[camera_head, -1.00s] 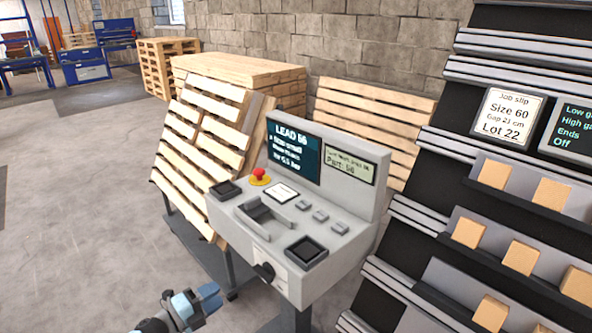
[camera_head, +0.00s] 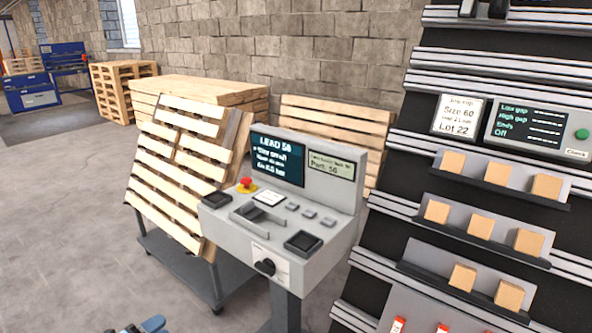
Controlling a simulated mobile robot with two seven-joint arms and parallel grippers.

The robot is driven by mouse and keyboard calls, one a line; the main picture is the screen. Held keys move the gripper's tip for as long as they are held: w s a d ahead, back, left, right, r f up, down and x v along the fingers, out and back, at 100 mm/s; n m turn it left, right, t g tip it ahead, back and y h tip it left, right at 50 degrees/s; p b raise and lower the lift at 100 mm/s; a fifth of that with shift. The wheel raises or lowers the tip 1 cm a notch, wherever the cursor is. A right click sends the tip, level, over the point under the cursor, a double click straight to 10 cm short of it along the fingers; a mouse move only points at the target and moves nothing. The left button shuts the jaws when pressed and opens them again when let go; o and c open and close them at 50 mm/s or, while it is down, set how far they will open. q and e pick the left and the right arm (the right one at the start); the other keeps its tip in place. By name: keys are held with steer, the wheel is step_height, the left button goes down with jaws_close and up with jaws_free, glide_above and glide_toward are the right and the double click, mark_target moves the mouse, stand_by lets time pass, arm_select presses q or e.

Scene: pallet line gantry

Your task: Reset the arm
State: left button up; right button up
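A small part of my own arm or gripper, blue and dark, shows at the bottom edge (camera_head: 150,325), left of the middle. Its fingers are cut off by the frame, so I cannot tell which gripper it is or whether it is open. It is below and left of the grey control console (camera_head: 325,262). No other gripper is in view.
Pallets lean on a wheeled cart (camera_head: 170,262) left of the console, with stacked pallets (camera_head: 200,88) behind. On the right stands a black rack with shelves of wooden blocks (camera_head: 483,223), a job slip (camera_head: 459,117) and a green-lit display (camera_head: 540,128). Floor at left is clear.

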arm_select(q)
steer(key=s+d+f+n+g+y, duration=0.2)
steer(key=s+f+n+g+y, duration=0.15)
steer(key=s+n, duration=0.75)
steer(key=s+d+f+n+g+y, duration=0.15)
steer(key=s+f+n+y, duration=0.35)
steer(key=s, duration=1)
steer(key=w+d+r+n+t+h, duration=0.1)
steer(key=w+d+r+n+h, duration=0.15)
steer(key=d+n, duration=0.6)
step_height(320, 180, up, 15)
steer(key=s+d+m+p, duration=0.1)
steer(key=m+p, duration=0.1)
steer(key=p, duration=1.6)
steer(key=shift+s+d+m+t+y+p, duration=0.3)
steer(key=shift+d+m+y+p, duration=0.05)
steer(key=shift+y+p, duration=0.05)
arm_select(e)
step_height(320, 180, up, 14)
steer(key=d, duration=0.1)
steer(key=shift+s+d+r, duration=0.2)
steer(key=shift+s+d, duration=0.05)
steer(key=shift+d, duration=0.05)
arm_select(q)
steer(key=shift+d, duration=0.1)
arm_select(e)
steer(key=shift+d+r, duration=0.1)
